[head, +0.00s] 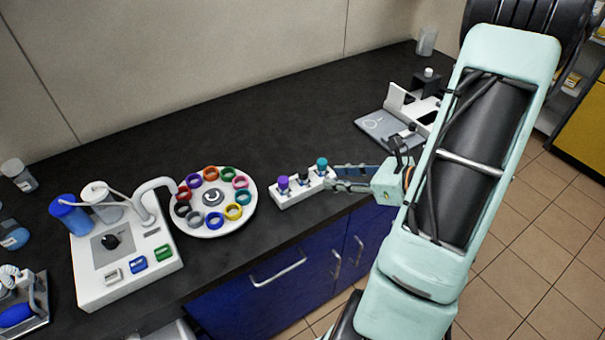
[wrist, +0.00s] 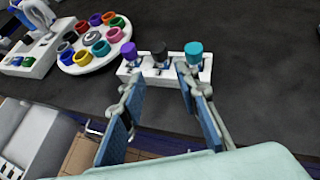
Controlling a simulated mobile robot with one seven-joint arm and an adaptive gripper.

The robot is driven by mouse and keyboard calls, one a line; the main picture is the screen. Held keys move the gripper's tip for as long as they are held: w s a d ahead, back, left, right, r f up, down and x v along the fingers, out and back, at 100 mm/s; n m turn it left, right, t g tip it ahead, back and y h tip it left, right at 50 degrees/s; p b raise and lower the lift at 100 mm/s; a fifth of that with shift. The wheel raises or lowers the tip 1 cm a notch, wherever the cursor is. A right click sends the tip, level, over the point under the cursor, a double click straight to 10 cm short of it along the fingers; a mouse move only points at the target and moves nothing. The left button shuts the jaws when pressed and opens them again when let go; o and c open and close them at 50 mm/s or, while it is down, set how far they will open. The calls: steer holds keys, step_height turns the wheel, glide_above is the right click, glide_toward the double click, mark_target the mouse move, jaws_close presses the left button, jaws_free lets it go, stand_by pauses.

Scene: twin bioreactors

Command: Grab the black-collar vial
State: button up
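The black-collar vial (wrist: 159,50) stands in the middle of a white rack (wrist: 138,82), between a purple-capped vial (wrist: 129,51) and a teal-capped vial (wrist: 194,49). In the head view the black-collar vial (head: 303,176) also shows in the white rack (head: 291,198), with the purple vial (head: 283,183) to its left and the teal vial (head: 322,164) to its right. My gripper (wrist: 154,83) is open and empty, its two fingers apart at the near side of the rack. In the head view my gripper (head: 333,178) is at the rack's right end. The vials' lower parts are hidden in the rack.
A round white carousel (head: 213,226) with several coloured rings stands left of the rack. A white device with buttons (head: 128,255) is further left. A grey instrument (head: 383,128) stands behind on the right. Dark counter behind the rack is clear.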

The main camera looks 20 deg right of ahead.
mark_target(307, 172)
steer(key=x, duration=0.4)
steer(key=shift+f, duration=0.1)
steer(key=shift+r+p+x, duration=0.15)
steer(key=shift+p+x, duration=0.05)
steer(key=shift+x, duration=1.35)
steer(key=shift+r+p+x, duration=0.1)
steer(key=shift+p+x, duration=0.1)
steer(key=shift+x, duration=1.4)
steer(key=shift+w, duration=0.15)
jaws_close()
